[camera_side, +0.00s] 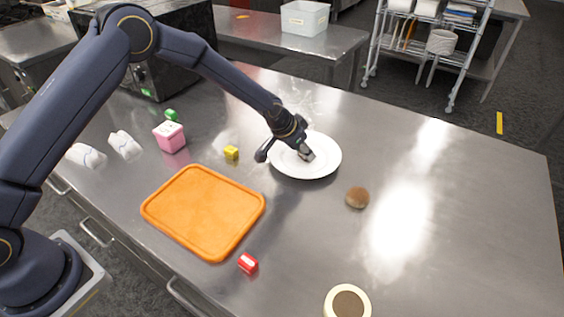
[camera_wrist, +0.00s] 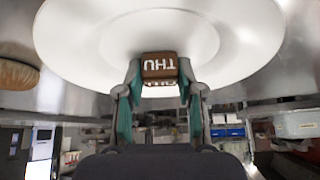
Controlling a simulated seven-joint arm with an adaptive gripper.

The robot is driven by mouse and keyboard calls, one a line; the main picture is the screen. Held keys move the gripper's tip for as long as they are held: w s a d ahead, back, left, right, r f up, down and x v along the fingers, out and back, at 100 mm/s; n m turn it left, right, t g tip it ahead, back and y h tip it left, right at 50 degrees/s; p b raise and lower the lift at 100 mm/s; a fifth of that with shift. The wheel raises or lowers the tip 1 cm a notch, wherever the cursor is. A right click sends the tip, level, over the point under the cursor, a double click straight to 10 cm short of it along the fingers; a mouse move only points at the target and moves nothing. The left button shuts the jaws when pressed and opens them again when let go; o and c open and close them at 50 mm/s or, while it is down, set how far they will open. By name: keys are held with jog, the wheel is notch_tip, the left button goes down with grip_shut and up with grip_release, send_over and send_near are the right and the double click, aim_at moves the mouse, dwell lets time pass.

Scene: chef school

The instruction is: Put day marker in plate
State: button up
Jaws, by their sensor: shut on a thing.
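The day marker (camera_wrist: 159,68) is a small brown block with white letters "THU", with a paler face below it. My gripper (camera_wrist: 160,82) is shut on it, one finger on each side. In the side view, my gripper (camera_side: 305,153) is over the white round plate (camera_side: 325,165), tilted down toward its middle. The plate also fills the upper part of the wrist view (camera_wrist: 75,45), behind the marker. The marker is mostly hidden by the fingers in the side view. I cannot tell whether it touches the plate.
An orange board (camera_side: 203,212) lies left of the plate, with a yellow block (camera_side: 231,153) and red block (camera_side: 248,263) near it. A bread roll (camera_side: 357,197) is right of the plate. A pink cube (camera_side: 170,137) stands farther left. The counter's right side is mostly clear.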

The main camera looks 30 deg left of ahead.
jog(key=o, duration=1)
jog(key=shift+c, duration=0.2)
jog(key=shift+r, duration=0.25)
jog(key=s+a+r+n+y, duration=0.1)
jog(key=s+a+r, duration=0.4)
jog(key=s+r, duration=0.45)
jog(key=s+a+r, duration=0.4)
jog(key=s+r, duration=0.2)
jog(key=r, duration=0.6)
jog(key=s+a+r+n, duration=0.1)
jog(key=s+a, duration=0.2)
jog(key=s, duration=0.8)
jog(key=s+a+r+n+y, duration=0.1)
jog(key=s+a, duration=0.3)
jog(key=s, duration=0.8)
jog(key=shift+a+r+n, duration=0.15)
jog(key=shift+r+n, duration=0.35)
jog(key=shift+n, duration=0.2)
